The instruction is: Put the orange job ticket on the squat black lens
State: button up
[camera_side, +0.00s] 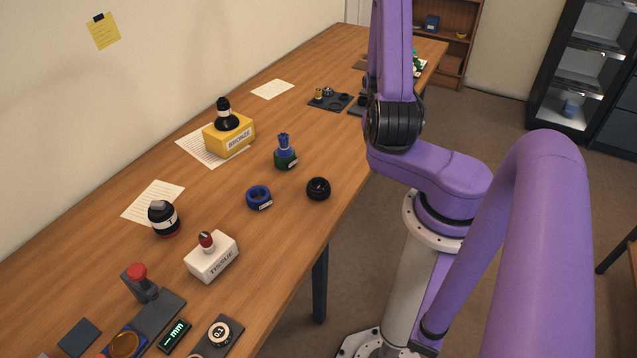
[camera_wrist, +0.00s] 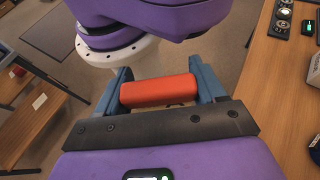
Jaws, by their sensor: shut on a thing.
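In the wrist view my gripper (camera_wrist: 160,88) is shut on an orange-red block (camera_wrist: 160,91), which fits the orange job ticket. The block lies crosswise between the two blue fingers, clear of the table. My gripper and the block are outside the side view. In the side view a low, round black lens (camera_side: 318,188) with a small red mark lies on the table near its front edge. It fits the squat black lens, and nothing shows on top of it.
A blue ring (camera_side: 258,197) lies left of the black lens, and a green and blue piece (camera_side: 285,153) stands behind it. A white TISSUE box (camera_side: 211,257), a yellow BRONZE box (camera_side: 229,134) and a white-banded black lens (camera_side: 164,218) stand farther left. Bare wood surrounds the black lens.

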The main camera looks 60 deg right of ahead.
jog(key=w+a+m+t+y, duration=0.1)
jog(key=a+m+t+y, duration=0.15)
jog(key=m+t, duration=0.2)
jog(key=m+t+h, duration=0.4)
jog(key=m+t, duration=0.8)
jog(key=t, duration=0.1)
send_over(312, 185)
jog(key=s, duration=0.1)
jog(key=shift+n, duration=0.25)
notch_tip(312, 185, down, 6)
jog(key=shift+a+f, duration=0.15)
jog(key=shift+f, duration=0.05)
jog(key=shift+w+d+f, duration=0.2)
jog(key=shift+w+f, duration=0.3)
jog(key=shift+f, duration=0.2)
jog(key=shift+w+f, duration=0.1)
jog(key=shift+f, duration=1.5)
jog(key=shift+f, duration=0.1)
